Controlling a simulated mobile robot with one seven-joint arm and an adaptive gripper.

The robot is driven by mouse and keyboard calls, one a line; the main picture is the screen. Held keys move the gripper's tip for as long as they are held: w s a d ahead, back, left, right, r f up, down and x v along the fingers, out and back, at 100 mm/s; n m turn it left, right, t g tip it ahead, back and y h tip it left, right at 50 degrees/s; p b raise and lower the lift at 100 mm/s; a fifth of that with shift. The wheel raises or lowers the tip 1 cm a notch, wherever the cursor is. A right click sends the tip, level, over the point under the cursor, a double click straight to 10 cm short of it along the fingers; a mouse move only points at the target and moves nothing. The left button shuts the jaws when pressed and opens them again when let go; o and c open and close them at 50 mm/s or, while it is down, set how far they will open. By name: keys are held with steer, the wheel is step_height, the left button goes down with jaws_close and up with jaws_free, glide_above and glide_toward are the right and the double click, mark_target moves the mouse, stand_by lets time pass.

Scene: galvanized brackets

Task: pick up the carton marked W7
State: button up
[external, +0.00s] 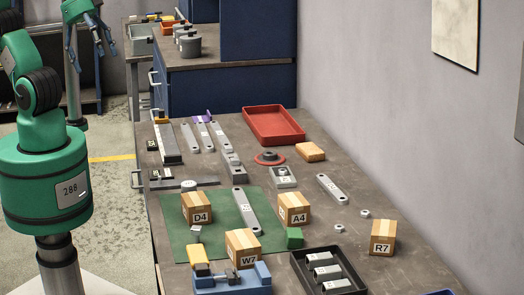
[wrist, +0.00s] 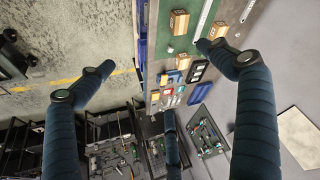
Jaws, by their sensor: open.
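The carton marked W7 (external: 243,247) is a brown taped box near the front of the bench, at the front edge of a green mat (external: 180,232). It stands behind a blue vise (external: 232,281), which hides its lower part. In the wrist view, a carton by the mat's edge (wrist: 183,62) looks like W7 by its position, but its mark is not readable. My gripper (external: 90,50) is open and empty at the upper left, well away from the carton. Its dark fingers (wrist: 155,72) are spread in the wrist view.
Cartons D4 (external: 197,209), A4 (external: 293,209) and R7 (external: 382,238) stand nearby. A yellow-topped object (external: 199,262) is left of W7; a black tray of metal parts (external: 300,266) is to its right. A red tray (external: 273,125) lies farther back.

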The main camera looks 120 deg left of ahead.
steer(key=n+g+p, duration=0.6)
steer(key=n+p, duration=0.2)
steer(key=n, duration=0.2)
glide_above(243, 239)
step_height(243, 239, down, 27)
steer(key=shift+w+d, duration=0.15)
steer(key=shift+w, duration=0.05)
steer(key=shift+f, duration=0.2)
steer(key=shift+s+f, duration=0.15)
steer(key=shift+f, duration=4)
steer(key=shift+f, duration=0.1)
